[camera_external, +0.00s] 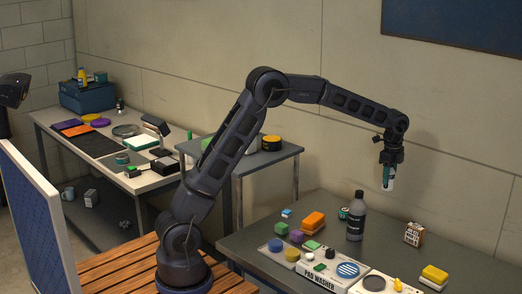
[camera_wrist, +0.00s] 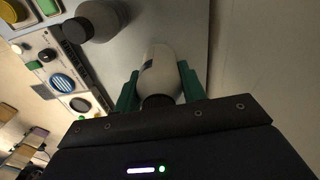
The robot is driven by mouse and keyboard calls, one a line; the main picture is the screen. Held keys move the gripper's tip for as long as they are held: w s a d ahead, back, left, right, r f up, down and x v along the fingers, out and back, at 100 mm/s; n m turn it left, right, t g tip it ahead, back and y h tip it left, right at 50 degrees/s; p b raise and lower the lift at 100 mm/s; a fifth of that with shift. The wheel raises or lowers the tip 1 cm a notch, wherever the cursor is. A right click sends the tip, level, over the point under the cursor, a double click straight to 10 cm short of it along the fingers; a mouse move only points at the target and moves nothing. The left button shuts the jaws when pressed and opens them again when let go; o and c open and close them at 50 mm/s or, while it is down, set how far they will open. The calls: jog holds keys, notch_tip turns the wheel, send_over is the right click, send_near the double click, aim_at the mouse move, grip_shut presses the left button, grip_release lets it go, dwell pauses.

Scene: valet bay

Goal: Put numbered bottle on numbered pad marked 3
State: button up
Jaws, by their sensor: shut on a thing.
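My gripper (camera_external: 388,184) is high above the right-hand bench, shut on a pale bottle. In the wrist view the green fingers of my gripper (camera_wrist: 158,88) press on both sides of this pale grey bottle (camera_wrist: 161,70), near its dark cap end. A small dark mark shows on the bottle's side, too small to read. A second bottle, grey with a dark cap (camera_external: 356,222), stands on the bench below and to the left; it also shows in the wrist view (camera_wrist: 100,18). I cannot make out a pad marked 3 in either view.
A white panel marked PAD WASHER (camera_external: 318,279) with a blue striped disc lies along the bench front. An orange block (camera_external: 313,221), a small printed box (camera_external: 414,234) and a yellow sponge (camera_external: 434,274) are around it. Bare bench (camera_external: 390,251) lies between the box and panel.

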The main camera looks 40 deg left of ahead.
jog(key=shift+a+r, duration=0.3)
jog(key=shift+r, duration=0.1)
notch_tip(320, 180, up, 4)
jog(key=m, duration=0.2)
send_over(346, 210)
notch_tip(346, 210, down, 20)
jog(key=shift+w+a+f, duration=0.1)
jog(key=shift+w, duration=0.05)
jog(key=shift+f, duration=0.1)
jog(key=o, duration=1.1)
jog(key=shift+c, duration=0.2)
